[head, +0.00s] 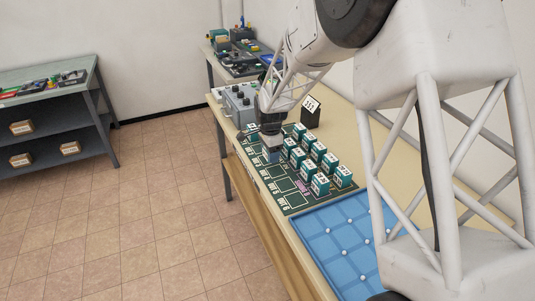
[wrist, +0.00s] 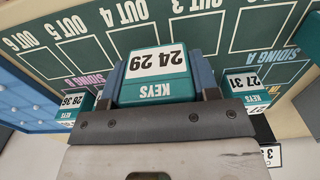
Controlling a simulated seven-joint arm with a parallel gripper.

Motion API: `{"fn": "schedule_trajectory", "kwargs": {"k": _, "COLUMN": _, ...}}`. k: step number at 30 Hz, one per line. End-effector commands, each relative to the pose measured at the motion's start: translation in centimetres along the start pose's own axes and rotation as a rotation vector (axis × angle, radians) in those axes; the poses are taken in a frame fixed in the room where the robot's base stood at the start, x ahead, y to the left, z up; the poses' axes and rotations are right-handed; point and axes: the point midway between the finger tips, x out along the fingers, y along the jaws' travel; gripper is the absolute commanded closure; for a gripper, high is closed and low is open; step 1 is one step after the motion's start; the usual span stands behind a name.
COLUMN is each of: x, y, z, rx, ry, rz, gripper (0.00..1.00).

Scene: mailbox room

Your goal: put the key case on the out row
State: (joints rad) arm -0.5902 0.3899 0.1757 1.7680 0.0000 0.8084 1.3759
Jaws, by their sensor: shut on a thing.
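My gripper (wrist: 158,78) is shut on a green key case with a white label reading "24 29 KEYS" (wrist: 153,62); blue fingers flank it. In the head view my gripper (head: 271,153) is over the far part of the dark green mat (head: 268,179). The held case overlaps the outlines below OUT 4 and OUT 3. I cannot tell whether it touches the mat.
Several similar cases stand on the mat's right side, including "27 31" (wrist: 248,88) and "28 36" (wrist: 76,104). A blue tray with white balls (head: 322,232) lies at the near end. A grey box (head: 238,103) and a dark number sign (head: 311,112) stand beyond the mat.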

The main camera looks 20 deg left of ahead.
Motion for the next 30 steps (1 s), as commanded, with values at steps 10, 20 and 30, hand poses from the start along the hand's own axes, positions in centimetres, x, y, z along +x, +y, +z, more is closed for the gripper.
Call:
{"fn": "schedule_trajectory", "kwargs": {"k": 10, "x": 0.3, "y": -3.7, "z": -0.8, "rx": 0.0, "ry": 0.0, "rz": -0.001, "gripper": 0.7}}
{"fn": "schedule_trajectory", "kwargs": {"k": 20, "x": 0.3, "y": -4.4, "z": -0.9, "rx": 0.0, "ry": 0.0, "rz": -0.001, "gripper": 0.7}}
{"fn": "schedule_trajectory", "kwargs": {"k": 30, "x": 1.4, "y": -4.3, "z": -0.9, "rx": 0.0, "ry": 0.0, "rz": 0.002, "gripper": 0.7}}
